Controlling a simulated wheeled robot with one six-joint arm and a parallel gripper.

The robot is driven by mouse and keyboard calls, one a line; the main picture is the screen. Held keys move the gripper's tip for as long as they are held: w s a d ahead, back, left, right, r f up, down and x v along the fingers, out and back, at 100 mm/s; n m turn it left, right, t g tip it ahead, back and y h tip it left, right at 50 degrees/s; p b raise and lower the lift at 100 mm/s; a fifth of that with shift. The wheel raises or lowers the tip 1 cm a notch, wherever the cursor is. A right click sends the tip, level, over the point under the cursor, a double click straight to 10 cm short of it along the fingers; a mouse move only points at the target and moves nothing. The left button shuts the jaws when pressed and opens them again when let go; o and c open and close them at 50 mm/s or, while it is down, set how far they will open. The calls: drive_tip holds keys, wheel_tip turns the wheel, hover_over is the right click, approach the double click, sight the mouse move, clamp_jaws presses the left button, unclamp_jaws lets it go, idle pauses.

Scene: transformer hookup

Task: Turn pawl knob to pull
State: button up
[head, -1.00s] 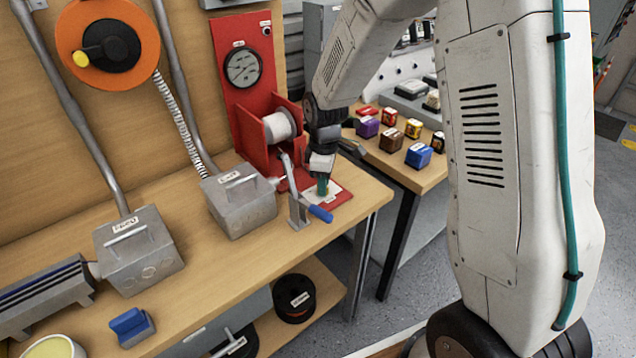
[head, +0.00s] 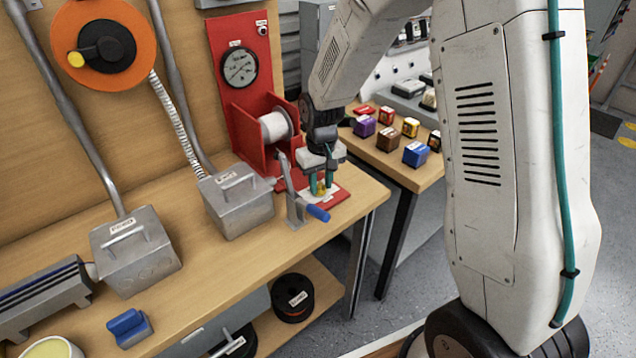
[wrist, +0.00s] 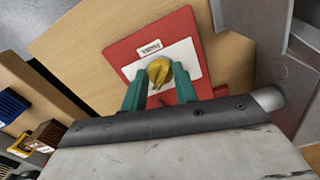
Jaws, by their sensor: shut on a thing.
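The pawl knob (wrist: 159,71) is yellow and sits on a white label plate on a red base (wrist: 120,48). In the wrist view my gripper (wrist: 160,84) has its two green fingers on either side of the knob, shut on it. In the head view the knob (head: 319,187) shows as a small yellow spot between the green fingertips of my gripper (head: 321,184), which points down at the red base. The label above the knob is too small to read.
A grey box (head: 238,211) stands to the left. Small coloured blocks (head: 390,138) lie on the table at right.

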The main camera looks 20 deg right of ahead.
sight(321, 185)
drive_tip(key=m, duration=0.4)
drive_tip(key=shift+s+a+f, duration=0.1)
drive_tip(key=shift+m, duration=1.2)
drive_tip(key=shift+w, duration=0.2)
drive_tip(key=o, duration=1)
drive_tip(key=shift+d, duration=0.3)
drive_tip(key=shift+a, duration=0.15)
wheel_tip(321, 185, up, 8)
